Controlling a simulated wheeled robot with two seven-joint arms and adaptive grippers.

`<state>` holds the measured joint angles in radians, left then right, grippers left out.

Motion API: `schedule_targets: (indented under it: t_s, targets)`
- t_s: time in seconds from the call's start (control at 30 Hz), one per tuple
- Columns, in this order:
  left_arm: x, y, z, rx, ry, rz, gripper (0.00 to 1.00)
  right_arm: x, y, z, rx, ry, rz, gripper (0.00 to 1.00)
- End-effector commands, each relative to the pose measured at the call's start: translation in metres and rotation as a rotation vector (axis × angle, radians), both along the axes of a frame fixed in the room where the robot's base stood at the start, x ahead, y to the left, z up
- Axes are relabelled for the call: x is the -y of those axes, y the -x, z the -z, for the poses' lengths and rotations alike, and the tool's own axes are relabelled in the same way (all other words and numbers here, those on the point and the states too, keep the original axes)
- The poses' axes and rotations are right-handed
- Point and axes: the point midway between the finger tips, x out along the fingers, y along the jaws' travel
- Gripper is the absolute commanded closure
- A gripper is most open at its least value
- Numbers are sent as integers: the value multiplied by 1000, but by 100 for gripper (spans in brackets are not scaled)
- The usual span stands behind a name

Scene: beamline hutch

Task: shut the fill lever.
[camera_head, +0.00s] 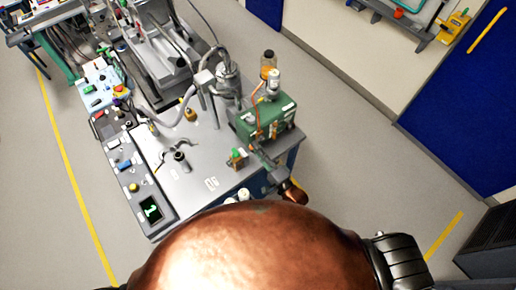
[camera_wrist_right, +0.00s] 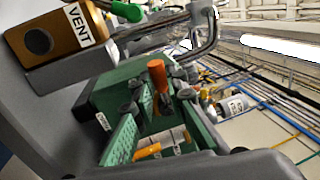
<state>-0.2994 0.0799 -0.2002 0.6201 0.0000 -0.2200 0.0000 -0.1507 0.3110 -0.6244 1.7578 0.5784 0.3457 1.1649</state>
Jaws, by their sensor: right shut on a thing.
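The green box (camera_head: 264,121) stands at the right end of the grey bench top. In the right wrist view, the green box (camera_wrist_right: 92,92) fills the middle, with an orange handle (camera_wrist_right: 157,75) standing up from it, which looks like the fill lever. My right gripper (camera_head: 263,153) is at the front of the box, its fingertips partly hidden. In the right wrist view, my right gripper (camera_wrist_right: 158,95) closes around the orange handle. No readable label shows on that handle. My left gripper is out of view.
A block marked VENT (camera_wrist_right: 52,34) is close by in the right wrist view. An amber bottle (camera_head: 268,63) and a metal vessel (camera_head: 228,82) with hoses stand behind the green box. A small green-topped fitting (camera_head: 237,159) sits just left of my gripper. The floor right of the bench is clear.

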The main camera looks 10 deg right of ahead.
Motion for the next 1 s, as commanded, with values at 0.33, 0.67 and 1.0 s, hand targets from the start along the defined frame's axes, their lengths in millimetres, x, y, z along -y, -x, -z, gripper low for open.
schedule_targets:
  t_s: [0.33,0.67,1.0]
  targets:
    - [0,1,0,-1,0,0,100,1,0,0,0,-3,2,80]
    - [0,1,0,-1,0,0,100,0,0,0,1,-1,1,69]
    - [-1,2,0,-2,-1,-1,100,12,23,6,-2,2,0,69]
